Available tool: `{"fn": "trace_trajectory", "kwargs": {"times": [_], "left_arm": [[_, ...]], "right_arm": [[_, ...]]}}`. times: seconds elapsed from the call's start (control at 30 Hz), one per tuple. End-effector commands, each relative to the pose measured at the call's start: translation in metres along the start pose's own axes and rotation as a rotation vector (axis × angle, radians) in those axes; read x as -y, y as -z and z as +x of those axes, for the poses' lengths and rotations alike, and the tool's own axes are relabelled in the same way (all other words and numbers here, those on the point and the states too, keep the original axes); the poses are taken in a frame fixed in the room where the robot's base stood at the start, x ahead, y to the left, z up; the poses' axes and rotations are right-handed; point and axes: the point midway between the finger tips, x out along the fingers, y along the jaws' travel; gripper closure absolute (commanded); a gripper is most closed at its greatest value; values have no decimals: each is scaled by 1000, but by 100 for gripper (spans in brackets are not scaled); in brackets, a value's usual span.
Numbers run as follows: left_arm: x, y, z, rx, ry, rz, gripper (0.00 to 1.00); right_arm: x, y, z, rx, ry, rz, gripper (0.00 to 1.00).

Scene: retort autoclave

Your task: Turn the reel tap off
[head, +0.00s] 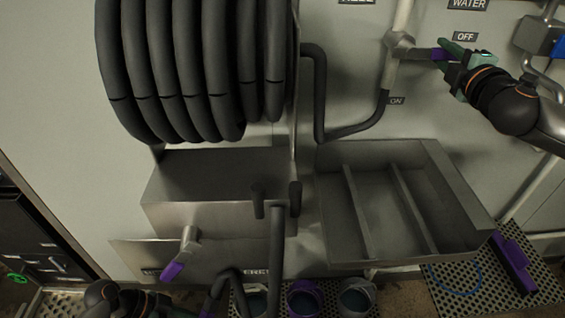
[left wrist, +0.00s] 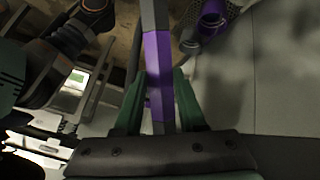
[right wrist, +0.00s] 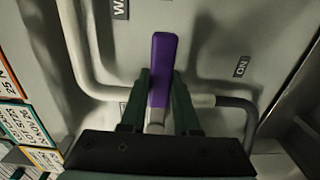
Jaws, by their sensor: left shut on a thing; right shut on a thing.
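The reel tap (head: 400,45) sits on the pipe at the upper right of the head view. Its purple lever (head: 439,54) points right, near the OFF label (head: 465,36); the ON label (head: 397,100) is below. My right gripper (head: 448,54) is shut on this lever. In the right wrist view, the purple lever (right wrist: 161,68) stands between my right fingers (right wrist: 158,95). My left gripper (left wrist: 157,90) is shut on a grey bar with a purple grip (left wrist: 156,60). The left fingers are not clear in the head view.
A black hose reel (head: 195,60) hangs above a steel box (head: 215,180). A steel tray (head: 385,205) is mounted below the tap. A second purple-ended lever (head: 175,270) sticks out low in front. Buckets (head: 305,298) stand below, and a blue-handled valve (head: 540,40) is at right.

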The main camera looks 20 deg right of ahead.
Motion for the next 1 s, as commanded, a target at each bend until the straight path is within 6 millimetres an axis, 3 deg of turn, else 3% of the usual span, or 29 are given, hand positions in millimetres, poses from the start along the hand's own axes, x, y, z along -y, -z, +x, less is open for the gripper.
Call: {"fn": "trace_trajectory", "kwargs": {"times": [0.47,0.5,0.73,1.0], "left_arm": [[0,2,-1,-2,1,1,100],[0,2,-1,-2,1,1,100],[0,2,-1,-2,1,1,100],[0,2,-1,-2,1,1,100]], "right_arm": [[-3,0,0,1,-5,-20,100],[-3,0,0,1,-5,-20,67],[-2,0,0,0,-3,-17,41],[-1,0,0,0,-1,-14,40]]}}
